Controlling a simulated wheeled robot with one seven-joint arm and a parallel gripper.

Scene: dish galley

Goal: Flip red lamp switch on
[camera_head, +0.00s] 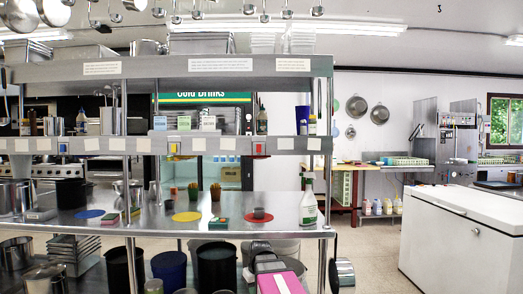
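A small red switch (259,148) is mounted on the front edge of the steel shelf, right of the middle of the picture. It is too small to tell which way its lever points. A yellow switch (173,148) and a blue switch (62,148) sit on the same edge to its left. A red round mat (258,218) lies on the counter below the red switch, with a small dark cup (259,213) on it. No lit red lamp can be made out. My gripper's fingers do not show; dark grey and pink parts at the bottom centre may be my arm.
A white spray bottle (308,203) stands at the counter's right end. A green-and-red sponge (219,222) lies left of the red mat. Dark bins (216,266) stand below. A white chest freezer (462,240) is at right, with open floor (370,257) before it.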

